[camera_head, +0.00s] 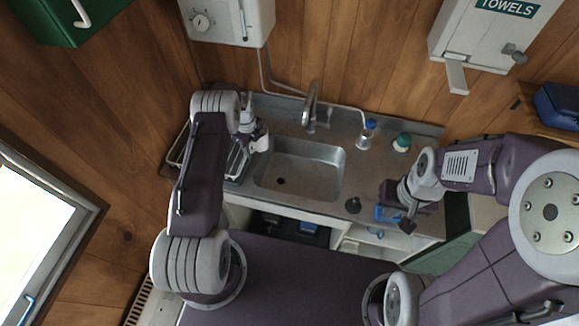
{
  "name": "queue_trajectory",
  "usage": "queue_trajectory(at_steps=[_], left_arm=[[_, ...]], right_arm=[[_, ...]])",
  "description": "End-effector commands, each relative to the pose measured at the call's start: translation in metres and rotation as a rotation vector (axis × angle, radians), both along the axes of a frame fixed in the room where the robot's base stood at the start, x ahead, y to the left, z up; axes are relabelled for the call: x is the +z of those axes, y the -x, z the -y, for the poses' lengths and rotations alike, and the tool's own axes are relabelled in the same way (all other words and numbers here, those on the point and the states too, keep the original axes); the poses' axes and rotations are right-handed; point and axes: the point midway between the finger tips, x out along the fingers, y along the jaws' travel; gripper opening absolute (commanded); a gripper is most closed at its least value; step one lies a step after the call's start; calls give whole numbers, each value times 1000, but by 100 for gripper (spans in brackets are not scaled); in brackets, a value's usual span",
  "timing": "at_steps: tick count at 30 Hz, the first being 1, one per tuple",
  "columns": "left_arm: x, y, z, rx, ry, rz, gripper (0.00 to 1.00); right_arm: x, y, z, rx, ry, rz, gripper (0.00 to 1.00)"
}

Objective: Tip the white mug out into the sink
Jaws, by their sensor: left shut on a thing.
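The white mug (260,141) is at my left gripper (252,138), to the left of the sink and near its left rim. My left gripper is shut on the mug; its fingers are small and partly hidden by the wrist. I cannot tell what is inside the mug. The steel sink (310,174) has an empty-looking basin with a dark drain at its lower left. My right gripper (408,222) hangs at the front right of the counter, near a blue object (385,213); its jaws are too small to read.
A tap (311,104) stands behind the sink. A dark round thing (353,205) lies at the front right. A dish rack (179,152) is at the left.

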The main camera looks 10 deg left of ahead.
Motion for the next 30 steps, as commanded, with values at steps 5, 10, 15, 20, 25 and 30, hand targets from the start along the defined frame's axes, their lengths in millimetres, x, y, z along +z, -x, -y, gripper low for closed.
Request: queue_trajectory(at_steps=[5, 10, 15, 20, 25, 30], left_arm=[[4, 0, -2, 5, 1, 4, 0], [5, 0, -2, 4, -3, 5, 0], [5, 1, 0, 5, -35, 11, 0], [4, 2, 5, 0, -95, 32, 0], [-8, 4, 11, -2, -190, 62, 0], [-31, 6, 17, -1, -295, 96, 0]], right_arm=[[4, 0, 0, 0, 0, 0, 0], [5, 0, 0, 0, 0, 0, 0], [12, 0, 0, 0, 0, 0, 0], [24, 0, 0, 0, 0, 0, 0], [21, 0, 0, 0, 0, 0, 0], [-8, 0, 0, 0, 0, 0, 0]])
